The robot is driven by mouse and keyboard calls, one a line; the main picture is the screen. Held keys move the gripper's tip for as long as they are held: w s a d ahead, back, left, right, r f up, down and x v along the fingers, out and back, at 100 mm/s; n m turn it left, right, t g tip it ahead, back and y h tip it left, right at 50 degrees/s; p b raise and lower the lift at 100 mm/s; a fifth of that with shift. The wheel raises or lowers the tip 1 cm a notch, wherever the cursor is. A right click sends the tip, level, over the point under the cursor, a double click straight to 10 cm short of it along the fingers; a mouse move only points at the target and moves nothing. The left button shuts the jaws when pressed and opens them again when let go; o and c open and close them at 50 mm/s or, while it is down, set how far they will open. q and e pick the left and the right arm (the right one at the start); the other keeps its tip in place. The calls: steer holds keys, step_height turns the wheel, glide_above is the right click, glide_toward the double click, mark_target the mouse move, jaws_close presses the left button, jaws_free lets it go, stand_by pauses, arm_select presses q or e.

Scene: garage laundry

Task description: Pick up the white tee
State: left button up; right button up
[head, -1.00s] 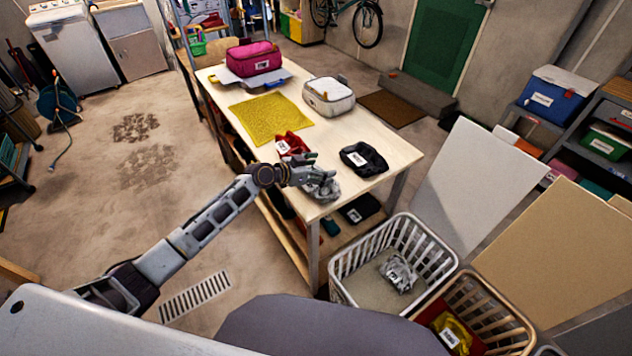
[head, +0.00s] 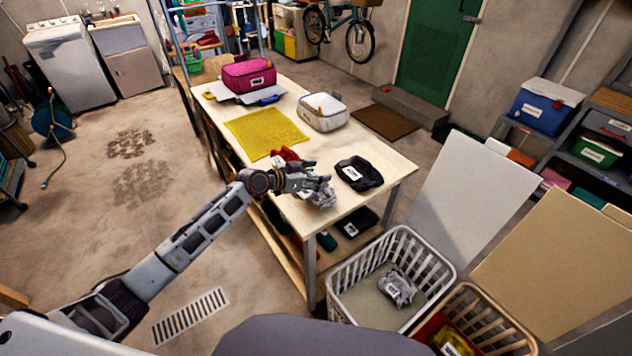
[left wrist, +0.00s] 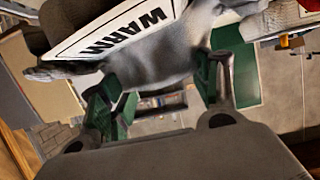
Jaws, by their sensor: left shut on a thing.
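The white tee, a crumpled grey-white cloth (head: 321,196), is in my left gripper (head: 318,183) at the near end of the table. The left gripper is shut on it. In the left wrist view, the cloth (left wrist: 165,62) lies between the green-padded fingers (left wrist: 165,88), with a white label reading "WARM" (left wrist: 120,28) beside it. I cannot tell whether the cloth's lower edge still touches the tabletop. My right gripper is not in view.
On the table (head: 385,205) are a black garment (head: 368,179), a partly hidden red garment (head: 287,153), a yellow mat (head: 265,131), a white pouch (head: 323,112) and a magenta bag (head: 249,74). A white basket (head: 432,246) holding a grey garment (head: 396,287) and a tan basket (head: 508,335) stand nearby.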

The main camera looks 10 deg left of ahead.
arm_select(q)
steer(key=shift+r, duration=3.2)
steer(key=shift+d, duration=0.2)
